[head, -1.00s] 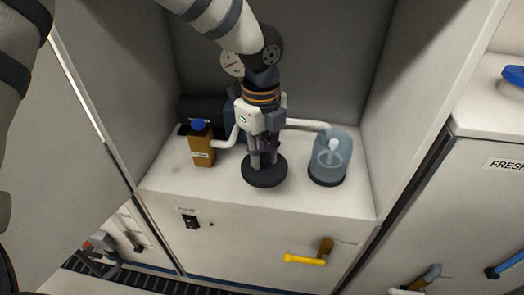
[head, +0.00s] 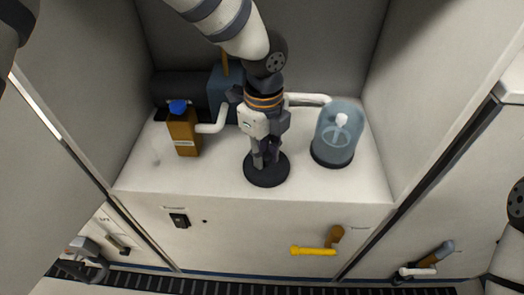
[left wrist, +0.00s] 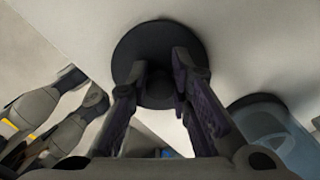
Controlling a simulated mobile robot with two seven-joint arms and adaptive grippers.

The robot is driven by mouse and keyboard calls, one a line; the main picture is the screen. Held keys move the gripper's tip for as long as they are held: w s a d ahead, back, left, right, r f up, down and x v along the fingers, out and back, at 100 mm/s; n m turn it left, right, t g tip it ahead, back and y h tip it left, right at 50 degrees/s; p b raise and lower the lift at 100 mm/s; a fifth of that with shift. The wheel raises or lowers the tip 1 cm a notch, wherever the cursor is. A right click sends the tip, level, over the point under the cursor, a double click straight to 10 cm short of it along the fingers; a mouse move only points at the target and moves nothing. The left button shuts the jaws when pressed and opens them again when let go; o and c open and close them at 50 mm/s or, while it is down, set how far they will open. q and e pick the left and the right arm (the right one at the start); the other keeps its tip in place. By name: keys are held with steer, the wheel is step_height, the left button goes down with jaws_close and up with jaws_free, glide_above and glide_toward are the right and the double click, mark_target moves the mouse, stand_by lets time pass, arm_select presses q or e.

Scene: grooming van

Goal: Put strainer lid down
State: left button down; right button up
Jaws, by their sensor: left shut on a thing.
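The strainer lid (head: 266,174), a round black disc, is on or just above the white counter top, near the middle. I cannot tell whether it touches the counter. My left gripper (head: 265,157) points down and is shut on the lid's raised centre. In the left wrist view the dark lid (left wrist: 150,38) shows between the two fingers of my left gripper (left wrist: 160,85). A clear bluish strainer housing (head: 333,140) with a black base stands to the right of the lid, apart from it. My right gripper is out of view; part of my right arm shows at the right edge.
A brown bottle with a blue cap (head: 185,133) stands at the left of the counter (head: 160,172). White pipes run behind my gripper. A yellow-handled valve (head: 315,251) and a black switch (head: 179,219) are on the front panel. Side walls flank the recess.

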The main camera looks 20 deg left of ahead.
arm_select(q)
steer(key=c, duration=1.5)
jaws_free()
steer(key=shift+a, duration=0.1)
steer(key=shift+o, duration=0.2)
steer(key=shift+r, duration=0.1)
step_height(320, 180, up, 8)
steer(key=shift+f+p, duration=0.2)
steer(key=shift+p, duration=0.25)
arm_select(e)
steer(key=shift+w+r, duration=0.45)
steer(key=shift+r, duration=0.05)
